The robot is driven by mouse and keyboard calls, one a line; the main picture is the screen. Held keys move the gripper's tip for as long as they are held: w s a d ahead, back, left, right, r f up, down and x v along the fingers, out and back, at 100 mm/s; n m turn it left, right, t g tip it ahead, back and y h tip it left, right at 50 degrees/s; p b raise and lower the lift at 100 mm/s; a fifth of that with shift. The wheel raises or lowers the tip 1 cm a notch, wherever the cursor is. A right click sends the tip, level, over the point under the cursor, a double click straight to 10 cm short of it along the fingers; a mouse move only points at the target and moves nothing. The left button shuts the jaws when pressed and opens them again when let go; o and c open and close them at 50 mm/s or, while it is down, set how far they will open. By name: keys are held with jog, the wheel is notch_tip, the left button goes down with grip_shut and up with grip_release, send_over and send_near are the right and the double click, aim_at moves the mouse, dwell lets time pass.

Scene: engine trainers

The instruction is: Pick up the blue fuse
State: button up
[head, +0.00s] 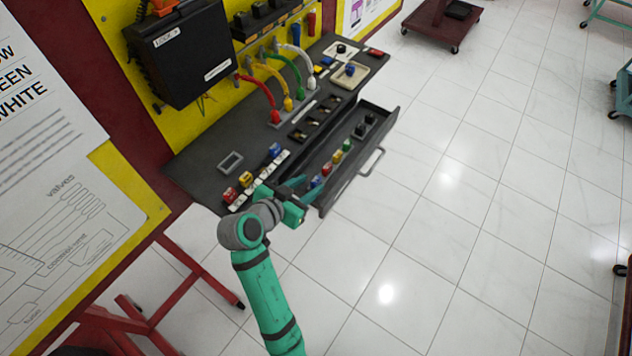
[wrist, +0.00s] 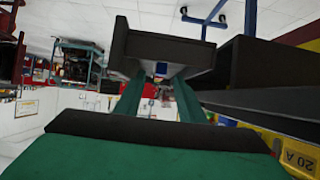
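One blue fuse (head: 316,181) lies in the open drawer (head: 384,113), at its near end. Another blue item that looks like a fuse (head: 274,150) stands on the tabletop by a white labelled strip. My gripper (head: 300,193) is at the near end of the drawer, close to the blue fuse there. In the wrist view my gripper's two green fingers (wrist: 158,92) are apart with a gap between them. A small blue piece (wrist: 161,68) shows beyond the gap, against a dark part; I cannot tell which fuse it is. Nothing is visibly held.
Red (head: 325,169), yellow (head: 337,157) and green (head: 347,145) fuses line up in the drawer beyond the blue one. Red (head: 230,194) and yellow (head: 246,179) fuses stand on the tabletop. A yellow "20 A" piece (wrist: 298,158) is close in the wrist view.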

aim_at(316, 180)
jog(key=x, duration=0.5)
grip_shut()
